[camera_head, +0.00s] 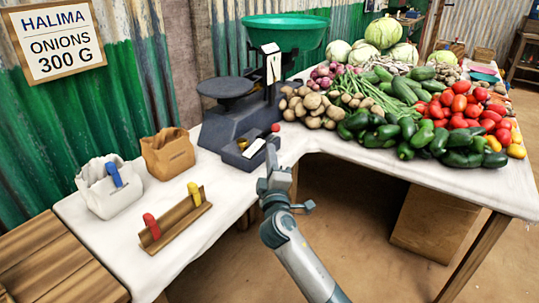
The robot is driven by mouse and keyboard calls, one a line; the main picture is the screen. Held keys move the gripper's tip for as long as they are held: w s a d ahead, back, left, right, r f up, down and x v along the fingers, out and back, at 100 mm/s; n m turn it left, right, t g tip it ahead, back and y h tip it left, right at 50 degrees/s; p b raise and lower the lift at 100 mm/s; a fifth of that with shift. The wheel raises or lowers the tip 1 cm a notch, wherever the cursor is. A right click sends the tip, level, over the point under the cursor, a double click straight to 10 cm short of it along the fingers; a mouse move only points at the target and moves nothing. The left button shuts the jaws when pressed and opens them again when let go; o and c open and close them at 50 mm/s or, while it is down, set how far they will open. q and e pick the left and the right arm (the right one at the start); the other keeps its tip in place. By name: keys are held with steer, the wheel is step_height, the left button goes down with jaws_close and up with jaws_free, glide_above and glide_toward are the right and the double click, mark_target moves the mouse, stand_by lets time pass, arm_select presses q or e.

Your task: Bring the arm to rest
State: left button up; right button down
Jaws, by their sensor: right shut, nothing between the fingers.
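My right gripper (273,177) is shut and empty. It appears in front of the table edge, just below the balance in the picture. The arm behind it (305,266) comes up from the bottom and is mine. The dark balance (222,128) stands on the white-covered table (105,235). It has a flat dark plate (226,88) on the left and a green pan (285,33) at the back right. My left gripper does not show.
A white bag (107,190) with a blue handle and a brown bag (168,155) stand left. A wooden rack (175,222) holds red and yellow handles. Vegetables, including potatoes (312,106) and tomatoes (466,105), cover the right table. Floor shows below it. A sign (57,43) reads "HALIMA ONIONS 300 G".

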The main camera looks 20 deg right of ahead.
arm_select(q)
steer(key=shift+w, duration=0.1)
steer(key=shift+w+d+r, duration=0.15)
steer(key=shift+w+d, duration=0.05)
